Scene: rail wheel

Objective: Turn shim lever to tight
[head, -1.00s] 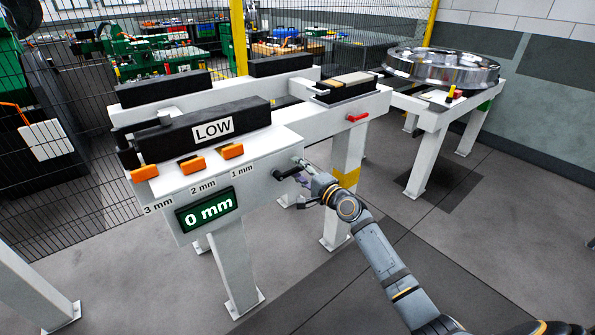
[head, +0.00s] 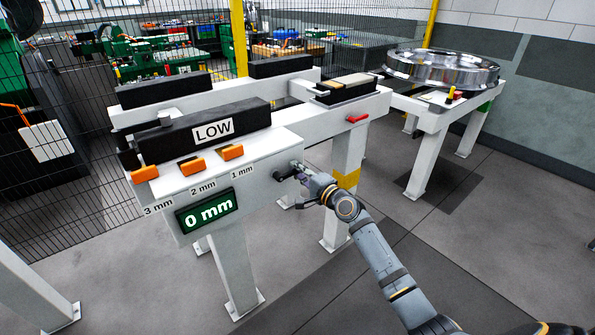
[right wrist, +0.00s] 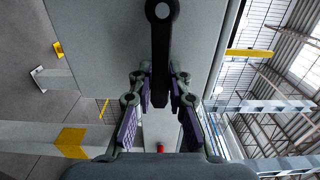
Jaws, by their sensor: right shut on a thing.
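The shim lever (head: 284,174) is a short black lever on the front face of the white beam, right of the display. In the right wrist view the black lever (right wrist: 162,45) runs down from its round pivot between my fingers. My right gripper (head: 299,170) is shut on the lever's free end; its fingers also show in the right wrist view (right wrist: 161,90). The display (head: 207,211) reads "0 mm". A sign (head: 213,131) on the dark block reads "LOW". My left gripper is not in view.
Three orange tabs, such as the middle one (head: 192,167), stand along the beam above labels 3, 2 and 1 mm. A red handle (head: 357,118) is further right. A shiny rail wheel (head: 443,68) lies on a white stand at the back right. The floor at front right is clear.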

